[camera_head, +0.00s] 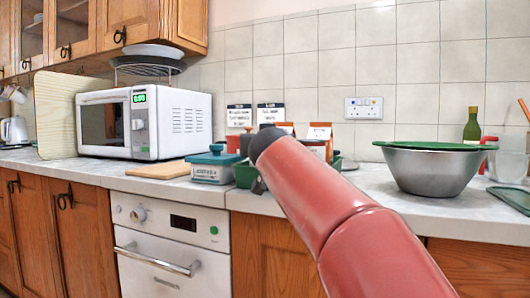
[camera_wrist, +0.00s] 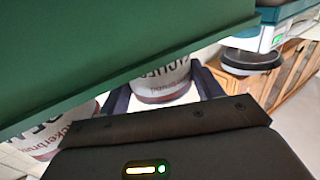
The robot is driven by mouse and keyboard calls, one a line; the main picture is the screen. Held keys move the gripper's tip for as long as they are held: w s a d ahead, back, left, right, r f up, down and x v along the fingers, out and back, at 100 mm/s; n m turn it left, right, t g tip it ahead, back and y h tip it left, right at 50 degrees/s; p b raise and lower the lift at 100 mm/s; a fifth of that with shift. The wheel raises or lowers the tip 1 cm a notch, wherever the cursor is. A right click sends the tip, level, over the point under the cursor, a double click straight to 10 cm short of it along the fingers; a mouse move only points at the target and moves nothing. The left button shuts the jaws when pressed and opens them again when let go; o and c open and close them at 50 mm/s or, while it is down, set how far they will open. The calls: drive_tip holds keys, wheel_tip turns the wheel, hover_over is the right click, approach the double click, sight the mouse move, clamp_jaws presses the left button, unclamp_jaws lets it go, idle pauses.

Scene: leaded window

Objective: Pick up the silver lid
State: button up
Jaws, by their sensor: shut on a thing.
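I cannot make out a silver lid in either view. In the wrist view, a white can with dark lettering and a brownish lower band (camera_wrist: 165,84) shows between the two dark fingers of my gripper (camera_wrist: 162,98). A large dark green surface (camera_wrist: 90,50) hides the can's upper part. In the head view, my gripper (camera_head: 259,186) is low at the counter, mostly hidden behind my red arm, beside a green container (camera_head: 244,176).
A teal-lidded box (camera_head: 212,168) stands left of my gripper. A microwave (camera_head: 160,122) and a wooden board (camera_head: 160,170) are farther left. A metal bowl with a green rim (camera_head: 432,172) stands at right. A second lettered can (camera_wrist: 68,138) is at the wrist view's left.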

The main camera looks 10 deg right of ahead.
drive_tip(key=shift+f, duration=0.25)
drive_tip(key=o, duration=1.3)
drive_tip(key=shift+r+p, duration=0.15)
drive_tip(key=shift+p, duration=0.15)
